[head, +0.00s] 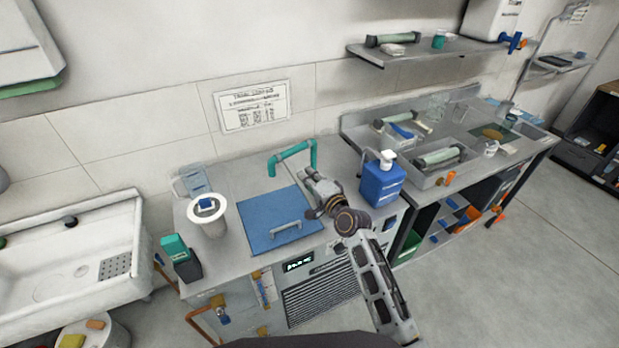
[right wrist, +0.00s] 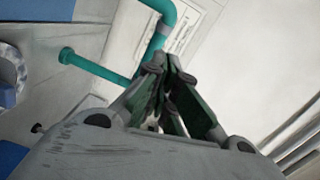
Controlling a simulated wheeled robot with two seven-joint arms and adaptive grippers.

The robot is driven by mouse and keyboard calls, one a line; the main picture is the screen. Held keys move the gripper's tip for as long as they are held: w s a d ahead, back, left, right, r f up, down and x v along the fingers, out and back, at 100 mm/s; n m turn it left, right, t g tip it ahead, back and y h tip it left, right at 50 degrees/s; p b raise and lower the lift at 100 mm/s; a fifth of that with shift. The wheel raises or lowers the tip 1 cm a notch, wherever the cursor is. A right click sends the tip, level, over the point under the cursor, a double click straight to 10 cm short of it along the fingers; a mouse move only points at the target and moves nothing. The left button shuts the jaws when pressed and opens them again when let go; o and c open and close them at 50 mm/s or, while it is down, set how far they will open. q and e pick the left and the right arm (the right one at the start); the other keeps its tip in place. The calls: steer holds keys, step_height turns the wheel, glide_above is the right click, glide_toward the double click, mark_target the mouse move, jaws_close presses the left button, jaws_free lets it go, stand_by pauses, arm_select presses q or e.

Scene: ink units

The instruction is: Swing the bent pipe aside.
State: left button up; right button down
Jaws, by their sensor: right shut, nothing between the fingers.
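The bent pipe (head: 292,153) is a teal tube that rises from the counter behind the blue lid, runs across and turns down at its free end on the left. In the right wrist view the pipe (right wrist: 100,68) passes beyond the fingertips. The right fingers (right wrist: 168,62) are closed together with nothing between them, and they overlap the pipe in the picture. Whether they touch it I cannot tell. My left gripper is not in view.
The blue lid (head: 275,222) with a grey handle lies in front of the pipe. A blue pump bottle (head: 381,180) stands right of my arm. A white cup (head: 208,222) and a clear jug (head: 192,180) stand left. A wall notice (head: 252,106) hangs behind.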

steer(key=shift+s+d, duration=0.3)
steer(key=shift+s, duration=0.2)
stand_by(0.3)
